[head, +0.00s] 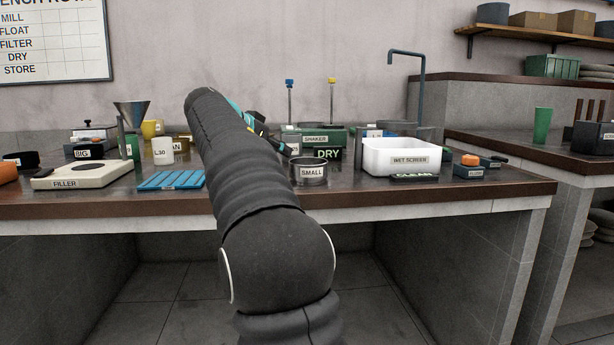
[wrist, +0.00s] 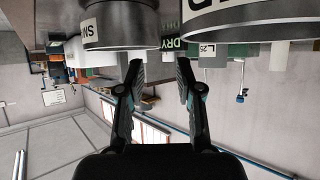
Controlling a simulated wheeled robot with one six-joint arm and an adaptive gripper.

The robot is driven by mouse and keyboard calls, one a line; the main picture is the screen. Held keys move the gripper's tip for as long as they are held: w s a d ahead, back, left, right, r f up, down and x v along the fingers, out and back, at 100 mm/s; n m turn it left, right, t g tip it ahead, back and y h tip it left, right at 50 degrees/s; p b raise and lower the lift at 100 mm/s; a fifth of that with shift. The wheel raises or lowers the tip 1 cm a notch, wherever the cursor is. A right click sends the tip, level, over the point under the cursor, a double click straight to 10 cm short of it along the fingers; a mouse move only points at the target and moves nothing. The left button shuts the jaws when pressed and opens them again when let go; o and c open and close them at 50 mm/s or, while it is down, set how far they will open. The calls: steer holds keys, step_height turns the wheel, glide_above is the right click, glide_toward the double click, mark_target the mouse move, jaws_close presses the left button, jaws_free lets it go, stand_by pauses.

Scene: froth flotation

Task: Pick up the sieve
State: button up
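A low round metal sieve with a SMALL label (head: 310,173) stands near the front edge of the bench, just right of my arm in the head view. In the wrist view a metal ring with a label starting SM (wrist: 120,26) fills the upper left. A second, larger metal ring (wrist: 240,18) with a partly cut-off label is at the upper right; I cannot tell which thing it is in the head view. My gripper (wrist: 160,70) is open and empty, its fingertips close to both rings. In the head view it is mostly hidden behind my arm.
The green SHAKER (head: 318,139) and DRY sign (head: 328,154) are behind.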

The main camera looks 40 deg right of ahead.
steer(key=shift+x, duration=2.7)
steer(key=shift+s+a+f, duration=0.1)
steer(key=shift+s+f, duration=0.05)
steer(key=shift+s, duration=0.1)
jaws_close()
